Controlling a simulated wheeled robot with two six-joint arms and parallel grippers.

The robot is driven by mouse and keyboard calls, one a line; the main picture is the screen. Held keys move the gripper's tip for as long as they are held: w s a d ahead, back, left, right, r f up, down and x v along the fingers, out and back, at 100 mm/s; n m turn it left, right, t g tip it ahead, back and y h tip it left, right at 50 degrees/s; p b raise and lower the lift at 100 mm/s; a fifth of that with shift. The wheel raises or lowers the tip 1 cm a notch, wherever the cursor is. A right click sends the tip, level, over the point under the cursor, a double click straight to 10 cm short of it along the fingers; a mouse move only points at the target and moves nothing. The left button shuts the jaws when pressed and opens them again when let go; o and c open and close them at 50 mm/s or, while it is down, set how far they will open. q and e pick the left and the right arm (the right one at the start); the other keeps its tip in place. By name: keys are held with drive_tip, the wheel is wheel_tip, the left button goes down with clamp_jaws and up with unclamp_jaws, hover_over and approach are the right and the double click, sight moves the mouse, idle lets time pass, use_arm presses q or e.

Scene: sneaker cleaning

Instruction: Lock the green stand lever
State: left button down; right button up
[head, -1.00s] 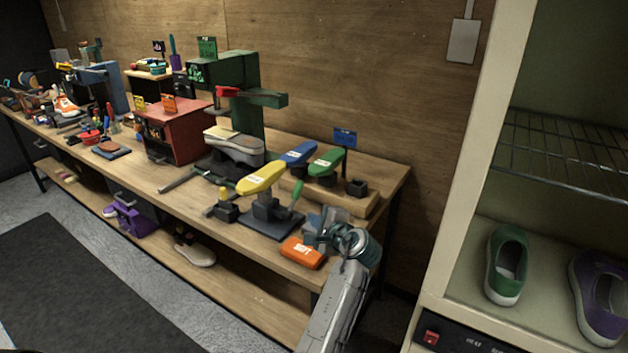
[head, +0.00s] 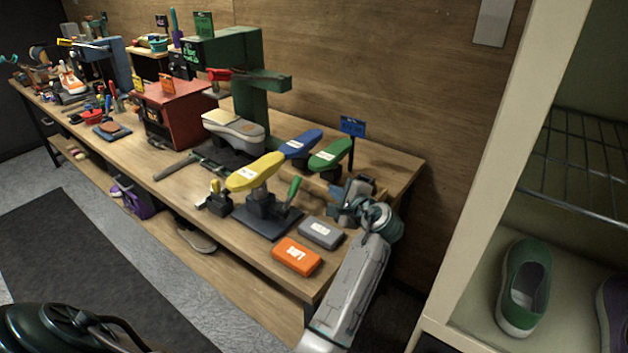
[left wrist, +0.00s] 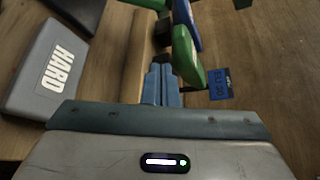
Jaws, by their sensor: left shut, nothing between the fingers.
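The green stand lever (head: 293,189) stands tilted upward on the right side of the dark stand (head: 266,222), which carries a yellow shoe form (head: 256,172). My left gripper (head: 343,205) is to the right of the lever, apart from it, above the table's right end. Its blue fingers (left wrist: 162,87) are together and empty in the left wrist view. A green piece at the top edge of the left wrist view is cut off, so I cannot tell if it is the lever. My right gripper is not in view.
A grey box (head: 321,232) marked HARD and an orange box (head: 297,256) lie in front of the stand. Green (head: 330,155) and blue (head: 301,144) shoe forms stand behind it. A blue sign (head: 352,126) rises beside them. A shelf cabinet with shoes is at right.

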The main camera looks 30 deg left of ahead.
sight(292, 193)
use_arm(q)
drive_tip(key=w+a+p, duration=0.2)
drive_tip(key=a+p, duration=0.3)
drive_tip(key=a, duration=0.4)
drive_tip(key=shift+a+f, duration=0.15)
drive_tip(key=shift+f, duration=0.25)
